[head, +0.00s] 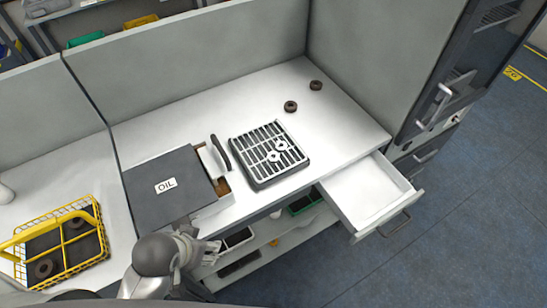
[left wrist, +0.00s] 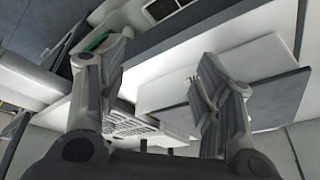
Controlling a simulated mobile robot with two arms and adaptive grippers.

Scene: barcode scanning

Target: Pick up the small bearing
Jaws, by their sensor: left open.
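Two dark ring-shaped bearings lie on the white worktop near its back right: one nearer bearing (head: 291,106) and one farther bearing (head: 316,85) by the partition. I cannot tell which is the smaller. More dark rings, one of them a ring (head: 44,268) at the front, sit in the yellow wire basket (head: 94,207) at the left. My left gripper (head: 207,249) is low at the front edge of the worktop, below the OIL box and far from the loose bearings. In the left wrist view its fingers (left wrist: 160,92) are apart with nothing held. My right gripper is not in view.
A grey-lidded box marked OIL (head: 165,170) and a slatted metal tray (head: 262,178) stand on the worktop. An open white drawer (head: 365,195) sticks out at the front right. A shelf with bins lies below. The worktop around the loose bearings is clear.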

